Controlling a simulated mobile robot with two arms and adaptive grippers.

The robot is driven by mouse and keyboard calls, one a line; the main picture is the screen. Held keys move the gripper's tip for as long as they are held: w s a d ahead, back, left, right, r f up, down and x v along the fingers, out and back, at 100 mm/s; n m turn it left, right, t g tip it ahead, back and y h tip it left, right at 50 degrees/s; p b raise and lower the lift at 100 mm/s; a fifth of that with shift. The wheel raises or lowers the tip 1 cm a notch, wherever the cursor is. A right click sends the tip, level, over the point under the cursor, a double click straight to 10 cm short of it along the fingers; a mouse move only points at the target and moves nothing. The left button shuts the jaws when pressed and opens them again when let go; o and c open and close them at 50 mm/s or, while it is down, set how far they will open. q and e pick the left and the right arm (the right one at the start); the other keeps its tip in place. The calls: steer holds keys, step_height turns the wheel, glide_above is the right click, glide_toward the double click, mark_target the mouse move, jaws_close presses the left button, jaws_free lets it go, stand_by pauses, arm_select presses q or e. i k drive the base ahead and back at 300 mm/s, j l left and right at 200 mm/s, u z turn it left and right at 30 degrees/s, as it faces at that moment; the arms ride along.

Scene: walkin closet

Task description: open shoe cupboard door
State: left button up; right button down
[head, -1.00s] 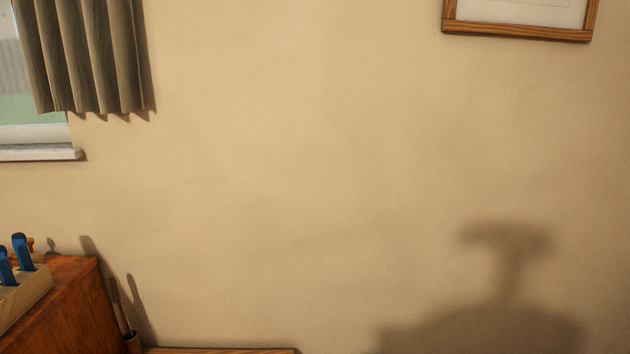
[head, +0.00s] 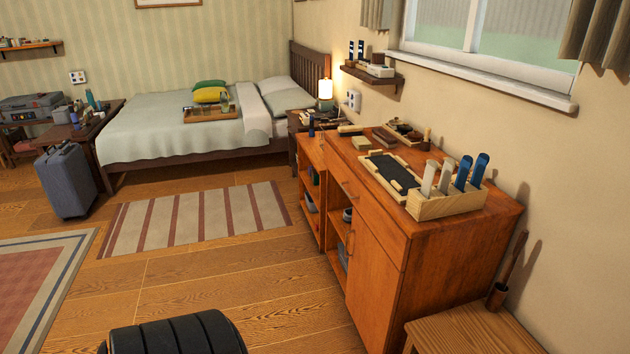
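The shoe cupboard (head: 462,250) is an orange-brown wooden cabinet against the right wall in the head view. Its front faces left into the room. The cupboard door (head: 372,262) is a tall plain panel at the near end of the front and looks shut. Open shelves with items show left of the door, below a drawer. Neither of my grippers is in view.
A wooden bench (head: 470,333) stands close to the cupboard's near end, with a shoehorn in a holder (head: 498,295) behind it. Floor (head: 270,275) before the cupboard is clear. A bed (head: 180,135) stands behind.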

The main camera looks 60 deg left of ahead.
mark_target(374, 284)
steer(key=u, duration=1.45)
steer(key=i+j, duration=0.25)
steer(key=i+z, duration=0.05)
